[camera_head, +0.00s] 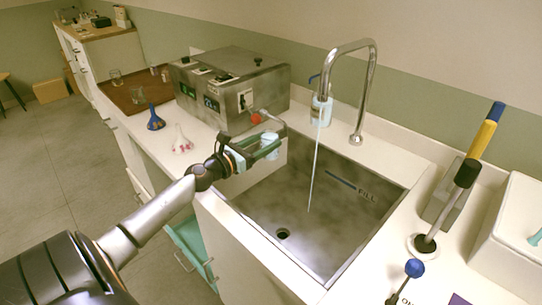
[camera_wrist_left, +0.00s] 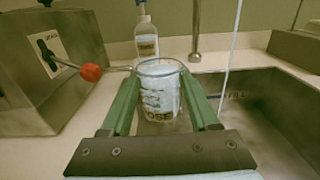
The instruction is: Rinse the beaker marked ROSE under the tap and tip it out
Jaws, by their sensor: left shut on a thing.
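My left gripper (camera_head: 268,148) is shut on a small glass beaker (camera_head: 269,139) with whitish marking, over the near left part of the sink (camera_head: 262,192). In the left wrist view the beaker (camera_wrist_left: 159,88) stands upright between the green fingers (camera_wrist_left: 160,108). The dark letters low on it are partly hidden and seem to end in "OSE". The tap (camera_head: 372,75) is running; its thin water stream (camera_head: 314,175) falls into the sink to the right of the beaker, apart from it. The stream (camera_wrist_left: 231,50) also shows in the left wrist view. My right gripper is not in view.
A metal machine (camera_head: 235,88) with a red knob (camera_head: 256,118) stands close left of the beaker. A wash bottle (camera_head: 321,112) stands behind the sink. A blue-knobbed lever (camera_head: 414,268) is at the right.

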